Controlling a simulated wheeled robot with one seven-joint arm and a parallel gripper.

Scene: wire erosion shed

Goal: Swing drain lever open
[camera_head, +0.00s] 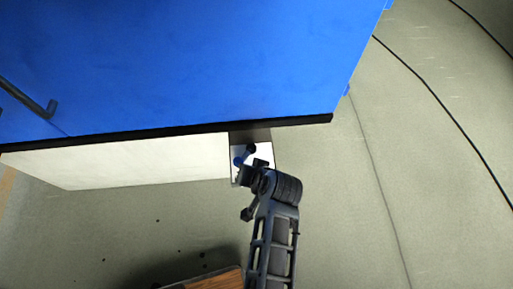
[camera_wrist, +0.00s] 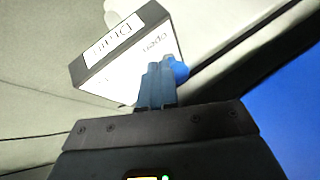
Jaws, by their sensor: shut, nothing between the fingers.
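The drain lever shows as a small blue rounded end (camera_wrist: 180,72) in the wrist view, just right of my fingertips; the rest of it is hidden behind them. A bit of blue (camera_head: 238,161) also shows beside my gripper (camera_head: 249,168) in the head view. My gripper (camera_wrist: 157,70) is shut and empty, its fingers close against or beside the blue end; I cannot tell whether they touch. Behind it is a white panel (camera_wrist: 110,75) with a "Drain" label (camera_wrist: 113,40) and the word "open". The panel also shows in the head view (camera_head: 264,153).
A large blue machine body (camera_head: 200,70) with a black lower edge and a pale side (camera_head: 130,160) fills the upper left. A dark handle (camera_head: 30,100) is at its left. A wooden-topped item (camera_head: 215,280) stands at the bottom. Open floor with dark cables (camera_head: 435,95) lies right.

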